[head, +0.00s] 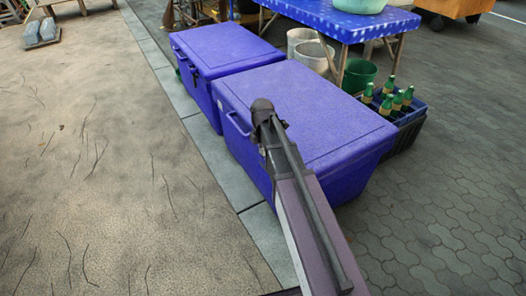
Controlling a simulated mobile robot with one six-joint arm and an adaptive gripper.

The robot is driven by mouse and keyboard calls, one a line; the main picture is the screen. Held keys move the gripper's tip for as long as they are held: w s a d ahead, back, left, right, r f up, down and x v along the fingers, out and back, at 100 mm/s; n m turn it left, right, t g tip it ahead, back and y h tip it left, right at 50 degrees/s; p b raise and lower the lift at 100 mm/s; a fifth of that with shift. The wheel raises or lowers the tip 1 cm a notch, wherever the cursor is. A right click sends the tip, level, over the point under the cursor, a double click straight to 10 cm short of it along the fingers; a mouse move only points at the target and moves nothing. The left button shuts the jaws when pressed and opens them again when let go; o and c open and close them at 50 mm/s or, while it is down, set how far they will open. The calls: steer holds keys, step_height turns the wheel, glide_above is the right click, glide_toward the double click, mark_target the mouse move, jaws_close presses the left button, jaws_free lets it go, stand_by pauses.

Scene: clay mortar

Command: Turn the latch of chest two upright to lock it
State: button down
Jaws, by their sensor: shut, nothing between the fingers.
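Two blue-purple lidded chests stand in a row, both with lids down: a near chest (305,110) and a far chest (222,48). No label shows which one is chest two. The far chest has a small dark latch-like part (194,76) on its left-facing side; its angle is too small to tell. The near chest has a side handle (237,125) on its left-facing side. My arm crosses in front of the near chest and hides part of that side; no latch shows there. My gripper's fingers cannot be made out.
A blue table (345,22) stands behind the near chest, with pails (303,45) and a green bucket (358,75) beneath. A crate of green bottles (405,110) sits right of the near chest. Open sandy ground (100,180) lies left, paving (460,200) right.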

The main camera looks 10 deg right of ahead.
mark_target(261, 160)
steer(key=shift+f+b, duration=1.75)
steer(key=shift+f, duration=0.25)
steer(key=shift+w+a+f+b, duration=0.1)
steer(key=shift+w+f+b, duration=0.2)
steer(key=shift+f+b, duration=0.15)
steer(key=shift+w+a+f+b, duration=0.1)
steer(key=shift+w+f+b, duration=0.15)
steer(key=shift+f+b, duration=0.35)
steer(key=shift+f, duration=0.1)
steer(key=shift+w+r, duration=0.15)
steer(key=shift+r, duration=0.05)
steer(key=w+a+r+p, duration=0.2)
steer(key=w+r+p, duration=0.4)
steer(key=r+p, duration=0.5)
steer(key=shift+w+r+p, duration=0.15)
steer(key=shift+r+p, duration=0.25)
steer(key=shift+p, duration=0.1)
